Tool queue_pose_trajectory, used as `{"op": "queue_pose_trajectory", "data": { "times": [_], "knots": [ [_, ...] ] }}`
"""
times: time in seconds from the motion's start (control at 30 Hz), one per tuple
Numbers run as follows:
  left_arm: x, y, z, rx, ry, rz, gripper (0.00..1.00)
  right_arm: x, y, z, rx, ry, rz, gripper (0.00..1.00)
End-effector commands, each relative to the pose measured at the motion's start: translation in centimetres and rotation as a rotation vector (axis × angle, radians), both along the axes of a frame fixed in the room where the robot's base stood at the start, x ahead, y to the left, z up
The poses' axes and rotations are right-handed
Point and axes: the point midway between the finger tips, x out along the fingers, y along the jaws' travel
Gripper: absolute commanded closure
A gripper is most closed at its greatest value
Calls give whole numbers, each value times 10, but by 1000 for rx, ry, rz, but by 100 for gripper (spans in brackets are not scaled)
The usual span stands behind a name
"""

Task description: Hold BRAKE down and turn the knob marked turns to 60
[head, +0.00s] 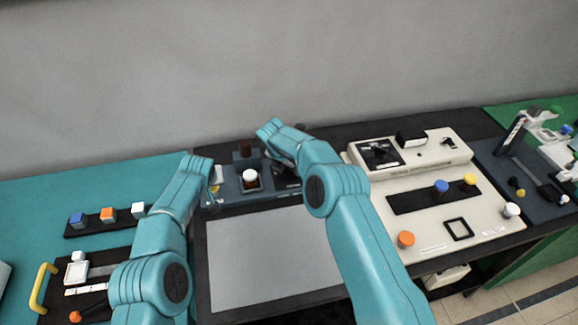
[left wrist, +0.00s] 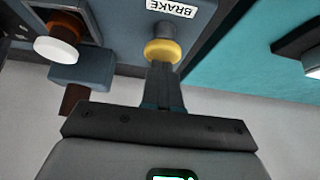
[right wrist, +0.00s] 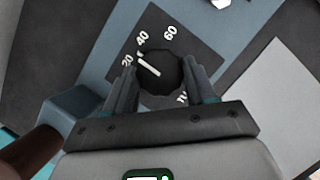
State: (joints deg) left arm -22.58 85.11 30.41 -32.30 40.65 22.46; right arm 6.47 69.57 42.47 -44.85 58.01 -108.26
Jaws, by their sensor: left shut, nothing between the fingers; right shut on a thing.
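The yellow BRAKE button (left wrist: 163,51) sits beside its white BRAKE label (left wrist: 172,7) in the left wrist view. My left gripper (left wrist: 162,70) is shut and empty, its fingertips against the button; how far the button is pressed I cannot tell. The black turns knob (right wrist: 165,76) is in the right wrist view, on a dark dial plate marked 20, 40 and 60. Its white pointer line aims between 20 and 40. My right gripper (right wrist: 161,92) is shut on the knob, one finger on each side. A label below the knob is mostly hidden.
A white button (head: 250,176) and a brown-topped post (head: 245,148) stand between my grippers on the blue-grey panel. A grey plate (head: 265,255) lies in front. A cream console (head: 440,215) with coloured knobs is to the right. Colored buttons (head: 108,215) are to the left.

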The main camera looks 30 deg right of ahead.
Motion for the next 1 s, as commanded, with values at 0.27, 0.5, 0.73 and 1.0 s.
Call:
{"op": "queue_pose_trajectory", "data": {
  "times": [0.27, 0.5, 0.73, 1.0],
  "knots": [
    [-1, 0, -2, 2, 4, 1, 100, 1, 0, 0, -3, -1, -186, 75],
    [-1, 0, -2, 2, 4, 1, 100, 0, 0, 0, -2, 0, -219, 75],
    [-1, 0, -2, 2, 3, 1, 100, 0, -1, 0, -3, 1, -218, 25],
    [-1, 0, -2, 2, 4, 1, 100, 1, 0, 0, -1, 0, -217, 19]
  ]
}}
